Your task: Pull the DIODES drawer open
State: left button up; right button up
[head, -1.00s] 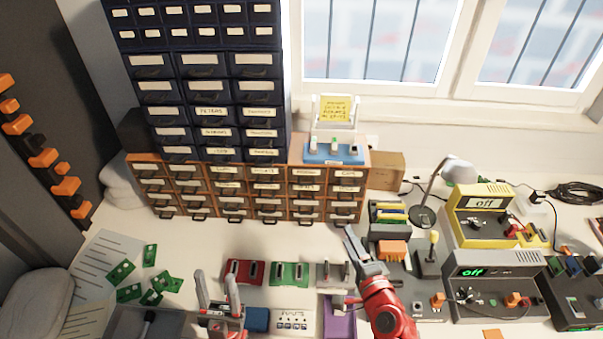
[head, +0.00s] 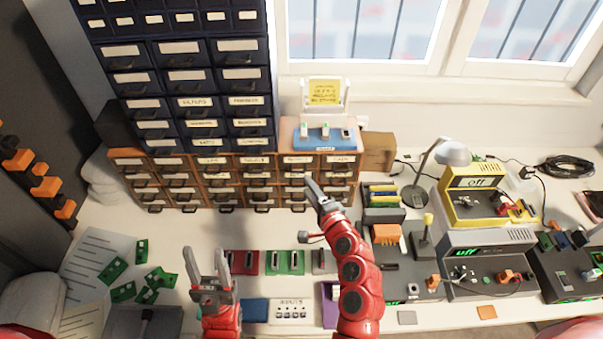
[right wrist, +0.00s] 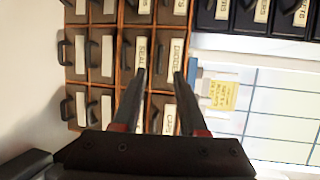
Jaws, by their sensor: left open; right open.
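The DIODES drawer (head: 298,160) is in the top row of the orange-brown drawer cabinet, second from the right. It looks shut, flush with its neighbours. Its label also shows in the right wrist view (right wrist: 179,52), turned sideways. My right gripper (head: 308,178) is open and empty in front of this drawer. In the right wrist view its two fingers (right wrist: 159,74) point at the DIODES drawer and the drawer below it. I cannot tell whether they touch anything. My left gripper (head: 207,262) is open and empty above the bench, far from the drawer.
A dark blue drawer cabinet (head: 197,80) stands above the orange-brown one. A blue tray (head: 325,138) sits on top at the right. Red and green modules (head: 291,262) lie on the bench in front. Yellow and grey instruments (head: 490,262) stand at the right.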

aim_at(298, 172)
jog(key=p+x, duration=0.1)
jog(key=x, duration=0.4)
jog(key=shift+w+a+f, duration=0.2)
jog(key=shift+w+a, duration=0.05)
jog(key=shift+w, duration=0.3)
grip_shut()
dwell(1.0)
